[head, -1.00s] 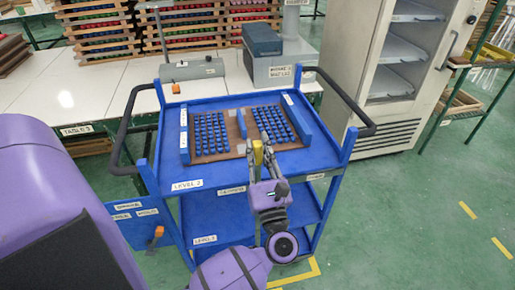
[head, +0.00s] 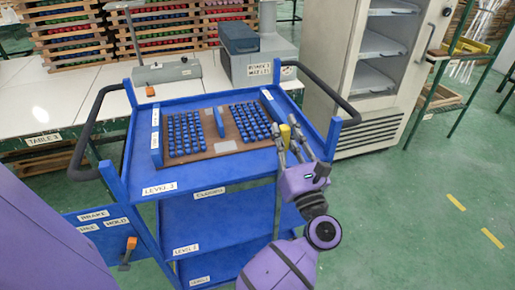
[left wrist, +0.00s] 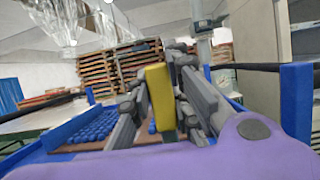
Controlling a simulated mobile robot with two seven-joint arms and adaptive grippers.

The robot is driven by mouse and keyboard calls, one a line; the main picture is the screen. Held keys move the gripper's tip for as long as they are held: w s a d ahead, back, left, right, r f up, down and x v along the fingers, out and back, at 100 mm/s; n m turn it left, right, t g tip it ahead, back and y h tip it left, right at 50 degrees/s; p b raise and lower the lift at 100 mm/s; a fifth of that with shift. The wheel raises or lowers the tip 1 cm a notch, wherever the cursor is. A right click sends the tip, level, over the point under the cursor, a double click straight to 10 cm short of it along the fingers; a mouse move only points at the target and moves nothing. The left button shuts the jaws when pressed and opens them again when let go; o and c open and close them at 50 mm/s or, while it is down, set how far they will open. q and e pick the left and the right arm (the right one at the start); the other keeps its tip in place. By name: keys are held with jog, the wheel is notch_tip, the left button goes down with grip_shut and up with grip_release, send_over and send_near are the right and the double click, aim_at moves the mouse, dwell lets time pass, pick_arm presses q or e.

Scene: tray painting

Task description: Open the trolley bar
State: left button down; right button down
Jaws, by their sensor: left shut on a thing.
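The blue trolley (head: 300,165) stands before me, its front edge towards me and "Level" labels on its shelves. A dark curved bar (head: 345,102) runs along its right side and another (head: 78,150) along its left. My left gripper (head: 290,140) is at the right part of the front edge, shut on a yellow piece (head: 284,133). The piece also shows upright between the fingers in the left wrist view (left wrist: 160,97). A thin grey rod (head: 277,205) hangs below the gripper; I cannot tell if it joins the yellow piece. My right gripper is not in view.
A brown tray (head: 226,146) with several blue pieces lies on the trolley top. A white table (head: 50,90) and a grey machine (head: 258,65) stand behind. An open cabinet (head: 345,75) stands behind right. Green floor (head: 420,200) is free at right.

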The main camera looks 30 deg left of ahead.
pick_arm(q)
jog(key=w+d+b, duration=0.4)
jog(key=w+d, duration=0.1)
jog(key=w, duration=0.1)
jog(key=shift+w+d, duration=0.4)
jog(key=shift+r, duration=0.1)
jog(key=c, duration=1.8)
grip_release()
jog(key=shift+o, duration=1.1)
jog(key=v, duration=1.2)
